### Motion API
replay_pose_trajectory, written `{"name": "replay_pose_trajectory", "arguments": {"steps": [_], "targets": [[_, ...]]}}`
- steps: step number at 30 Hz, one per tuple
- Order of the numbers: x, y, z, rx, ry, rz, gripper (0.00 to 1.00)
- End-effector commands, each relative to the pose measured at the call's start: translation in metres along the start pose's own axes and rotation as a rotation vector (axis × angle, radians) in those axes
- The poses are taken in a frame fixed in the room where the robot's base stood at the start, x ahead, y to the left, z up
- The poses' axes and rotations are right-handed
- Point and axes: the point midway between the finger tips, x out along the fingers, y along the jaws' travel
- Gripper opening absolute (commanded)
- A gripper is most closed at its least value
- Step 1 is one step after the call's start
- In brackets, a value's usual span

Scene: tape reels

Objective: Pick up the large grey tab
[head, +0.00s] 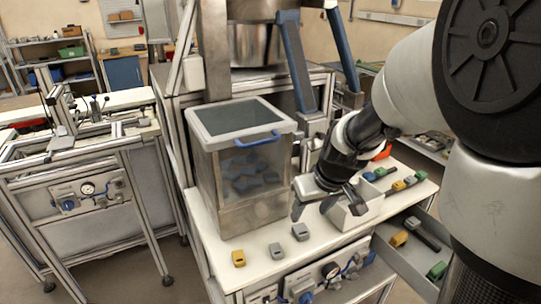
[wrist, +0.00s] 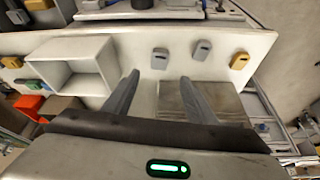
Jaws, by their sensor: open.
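Two grey tabs lie apart on the white worktop. One grey tab (head: 300,231) is closer to my gripper and also shows in the wrist view (wrist: 159,58). The other grey tab (head: 276,251) lies between it and a yellow tab (head: 238,258), and also shows in the wrist view (wrist: 202,50). They look close in size, so I cannot tell surely which is the large one. My gripper (head: 327,209) is open and empty above the worktop, with its fingers (wrist: 160,80) spread. The nearer grey tab appears just beyond the fingertips in the wrist view.
A white open box (head: 367,213) stands beside my gripper. A tall bin (head: 240,160) with a blue handle holds several blue-grey pieces. Coloured tabs lie at the worktop's right end. An open drawer (head: 400,262) holds more tabs. The worktop around the grey tabs is clear.

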Motion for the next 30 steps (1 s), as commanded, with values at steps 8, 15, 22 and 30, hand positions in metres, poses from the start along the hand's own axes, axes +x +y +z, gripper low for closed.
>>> {"name": "replay_pose_trajectory", "arguments": {"steps": [8, 15, 22, 30], "targets": [[0.048, 0.000, 0.001, 0.002, -0.002, 0.000, 0.52], [0.065, 0.000, 0.001, 0.002, -0.002, 0.000, 0.52], [0.099, 0.002, 0.001, 0.002, -0.002, 0.000, 0.52], [0.105, 0.002, 0.000, 0.001, 0.001, 0.000, 0.52]]}}
